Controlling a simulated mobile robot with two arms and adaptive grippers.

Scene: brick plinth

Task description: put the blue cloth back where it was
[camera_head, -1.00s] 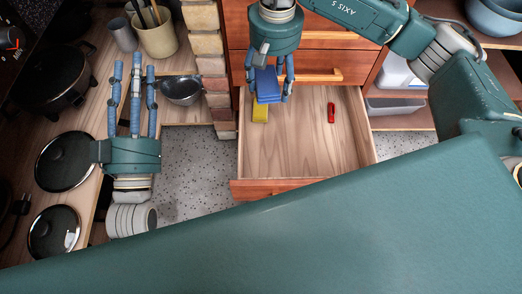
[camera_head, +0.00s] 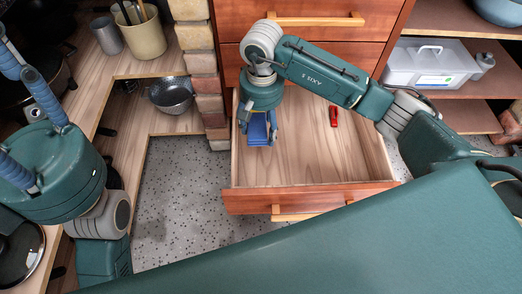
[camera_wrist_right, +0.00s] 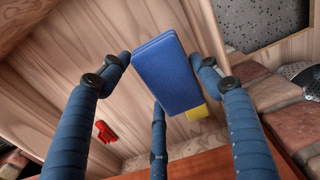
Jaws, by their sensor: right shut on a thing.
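The blue cloth (camera_head: 258,129) is a folded, flat block between the fingers of my right gripper (camera_head: 259,137). My right gripper is shut on it and points down inside the open wooden drawer (camera_head: 330,165), at its left side. In the right wrist view the blue cloth (camera_wrist_right: 166,72) is in front of a yellow thing (camera_wrist_right: 196,112), which it partly covers. I cannot tell whether the cloth touches the drawer bottom. My left gripper (camera_head: 14,105) is at the left edge of the head view, fingers spread and empty, partly cut off.
A small red thing (camera_head: 333,116) lies in the drawer to the right of the cloth. A brick pillar (camera_head: 203,70) stands left of the drawer.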

